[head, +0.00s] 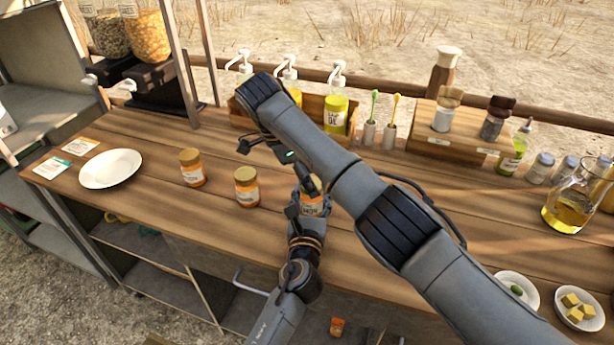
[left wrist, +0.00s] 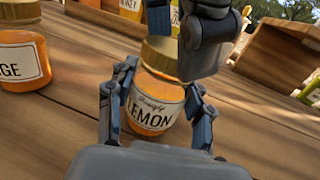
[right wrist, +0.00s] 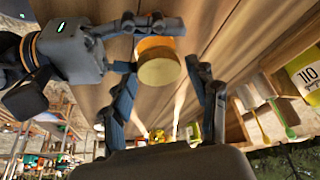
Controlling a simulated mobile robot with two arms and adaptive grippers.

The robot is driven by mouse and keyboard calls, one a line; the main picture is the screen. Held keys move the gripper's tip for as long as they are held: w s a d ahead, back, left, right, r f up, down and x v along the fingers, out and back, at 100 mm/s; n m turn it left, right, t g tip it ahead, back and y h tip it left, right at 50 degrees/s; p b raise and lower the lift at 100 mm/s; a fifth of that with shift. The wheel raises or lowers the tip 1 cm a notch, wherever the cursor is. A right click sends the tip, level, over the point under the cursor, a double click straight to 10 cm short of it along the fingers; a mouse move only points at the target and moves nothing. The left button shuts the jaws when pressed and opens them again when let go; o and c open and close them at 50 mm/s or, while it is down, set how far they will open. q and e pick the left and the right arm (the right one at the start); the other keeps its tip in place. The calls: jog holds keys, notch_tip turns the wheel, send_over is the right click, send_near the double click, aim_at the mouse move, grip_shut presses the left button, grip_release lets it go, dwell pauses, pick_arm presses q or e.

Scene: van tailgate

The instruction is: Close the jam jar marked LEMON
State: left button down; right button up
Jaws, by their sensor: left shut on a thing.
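The LEMON jar (left wrist: 152,105), orange with a white label and a gold lid (left wrist: 160,58), stands on the wooden counter; part of it shows in the head view (head: 313,207). The lid rests on the jar's top, but I cannot tell if it is fastened. My left gripper (left wrist: 157,110) is shut on the jar's body from both sides. My right gripper (right wrist: 160,68) is above, its fingers apart on either side of the lid (right wrist: 160,71), with a small gap showing at the right finger. In the head view my right arm partly hides both grippers.
Two similar gold-lidded jars (head: 192,167) (head: 247,187) stand to the left; one label ends in "GE" in the left wrist view (left wrist: 22,62). A white plate (head: 110,168) lies farther left. A wooden bottle crate (head: 352,118) and toothbrush-like utensils in holders (head: 391,135) stand behind.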

jog(key=shift+r, duration=0.1)
jog(key=shift+r, duration=2.15)
jog(key=shift+c, duration=0.4)
